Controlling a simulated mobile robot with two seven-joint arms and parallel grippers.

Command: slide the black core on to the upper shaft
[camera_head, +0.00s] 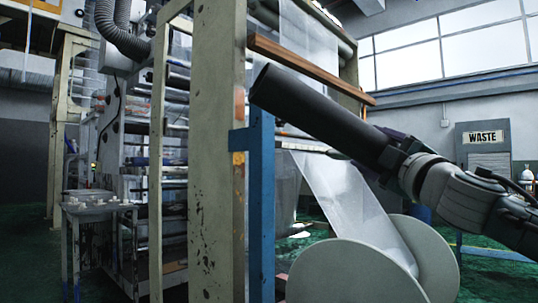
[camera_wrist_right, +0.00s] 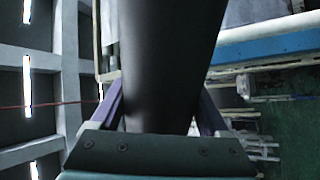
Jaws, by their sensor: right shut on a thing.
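The black core (camera_head: 322,115) is a long dark tube held by my right gripper (camera_head: 397,157) near its right end. It is tilted, its free end up and to the left beside the blue post. In the right wrist view the core (camera_wrist_right: 168,60) runs away between the two fingers. A brown bar (camera_head: 310,70) runs above the core, and a thin grey rod (camera_head: 312,146) shows below and behind it. I cannot tell which is the upper shaft. The core appears in front of both, and I see no shaft entering it. My left gripper is out of view.
A cream machine post (camera_head: 217,160) and a blue post (camera_head: 262,205) stand left of the core's free end. A large pale reel (camera_head: 355,275) with clear film (camera_head: 345,195) is below. A waste station (camera_head: 483,150) stands behind at right.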

